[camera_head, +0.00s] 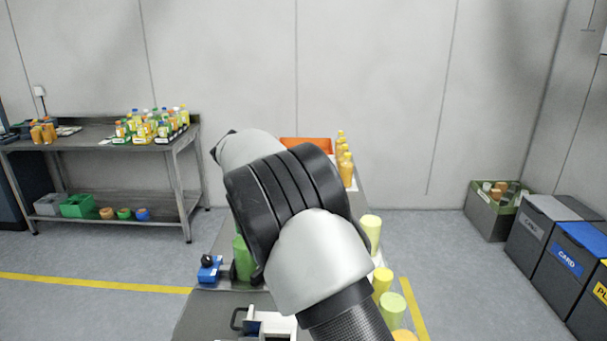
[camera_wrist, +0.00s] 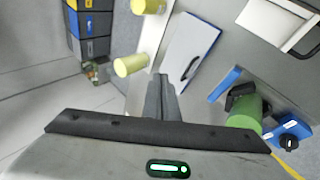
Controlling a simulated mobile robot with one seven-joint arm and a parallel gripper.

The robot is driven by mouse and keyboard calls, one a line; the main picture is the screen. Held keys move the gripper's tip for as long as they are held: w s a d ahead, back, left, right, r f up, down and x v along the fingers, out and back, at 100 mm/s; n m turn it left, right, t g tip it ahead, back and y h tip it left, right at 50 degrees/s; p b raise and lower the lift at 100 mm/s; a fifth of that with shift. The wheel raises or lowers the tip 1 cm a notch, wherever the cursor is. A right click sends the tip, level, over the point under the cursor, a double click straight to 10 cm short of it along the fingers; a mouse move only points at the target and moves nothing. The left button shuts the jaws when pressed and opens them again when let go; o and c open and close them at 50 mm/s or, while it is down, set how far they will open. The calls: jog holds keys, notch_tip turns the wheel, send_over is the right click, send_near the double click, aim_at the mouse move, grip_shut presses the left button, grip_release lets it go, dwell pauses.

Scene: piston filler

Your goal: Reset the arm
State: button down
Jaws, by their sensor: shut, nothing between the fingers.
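My arm (camera_head: 300,220) rises through the middle of the head view and hides much of the workbench behind it. My gripper is hidden in that view. In the wrist view my gripper (camera_wrist: 160,82) has its grey fingers together, with nothing between them. The fingers are over the bench area, near a pale panel with a dark handle (camera_wrist: 193,45) and a yellow cup (camera_wrist: 131,65). They look clear of both, though the exact height cannot be told.
A green cylinder (camera_wrist: 244,118) and a blue device (camera_wrist: 291,130) sit right of the gripper in the wrist view. Several yellow and green cups (camera_head: 383,280) line the bench's right side. A shelf table (camera_head: 95,145) stands left; a crate (camera_head: 490,215) and bins (camera_head: 535,232) stand right.

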jog(key=s+d+r+m+y+p, duration=0.25)
jog(key=s+d+r+y, duration=0.25)
jog(key=s+d+r, duration=1.15)
jog(key=s+f+t+y+p, duration=0.1)
jog(key=s+f+t+p, duration=0.1)
jog(key=s, duration=1.8)
jog(key=shift+d+m+p, duration=0.2)
jog(key=shift+m+p, duration=0.15)
jog(key=shift+p, duration=0.45)
jog(key=shift+s, duration=0.1)
